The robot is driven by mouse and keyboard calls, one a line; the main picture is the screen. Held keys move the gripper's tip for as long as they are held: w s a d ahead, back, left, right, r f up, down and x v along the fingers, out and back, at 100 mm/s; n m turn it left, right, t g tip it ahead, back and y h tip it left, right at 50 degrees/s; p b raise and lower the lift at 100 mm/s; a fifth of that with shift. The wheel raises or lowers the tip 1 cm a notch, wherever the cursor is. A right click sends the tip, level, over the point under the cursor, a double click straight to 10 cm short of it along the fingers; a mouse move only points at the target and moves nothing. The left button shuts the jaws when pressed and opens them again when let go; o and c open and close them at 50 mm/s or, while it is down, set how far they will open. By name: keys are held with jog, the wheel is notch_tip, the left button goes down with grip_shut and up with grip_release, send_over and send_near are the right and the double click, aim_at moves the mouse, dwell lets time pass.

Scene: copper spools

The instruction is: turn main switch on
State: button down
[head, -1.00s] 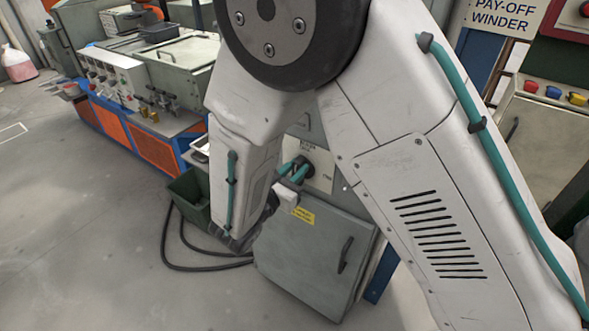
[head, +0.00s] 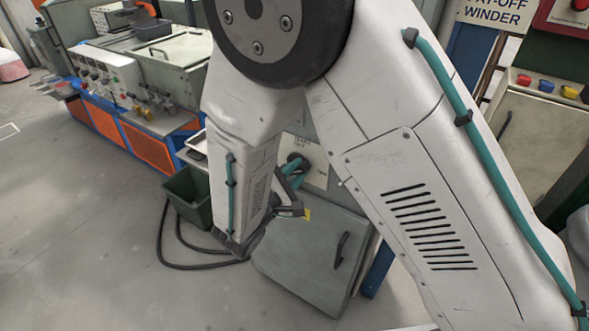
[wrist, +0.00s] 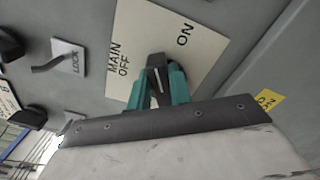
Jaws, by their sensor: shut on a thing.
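The main switch is a black knob (wrist: 156,64) with a white line, on a cream plate (wrist: 200,25) marked MAIN OFF and ON. In the wrist view its white line runs roughly up and down, between the OFF and ON words. My gripper (wrist: 158,88) has its teal fingers on both sides of the knob, shut on it. In the head view my gripper (head: 296,170) is at the cream plate (head: 316,172) above a grey cabinet door, and my arm hides part of it.
In the wrist view a LOCK tag (wrist: 68,57) and black knobs (wrist: 10,45) are left of the plate. In the head view a green bin (head: 188,195) and black cables (head: 165,245) are on the floor left of the cabinet (head: 310,265).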

jog(key=shift+s+d+f+m, duration=0.1)
jog(key=shift+f+m, duration=0.15)
jog(key=shift+m, duration=0.9)
jog(key=shift+a+f+m, duration=0.1)
jog(key=shift+f+m, duration=0.1)
jog(key=shift+m, duration=0.9)
jog(key=shift+s+d+f+m, duration=0.1)
jog(key=shift+f+m, duration=0.15)
jog(key=shift+m, duration=0.9)
jog(key=c, duration=1.3)
grip_release()
jog(key=v, duration=0.7)
jog(key=shift+s+a, duration=0.25)
jog(key=shift+s, duration=0.05)
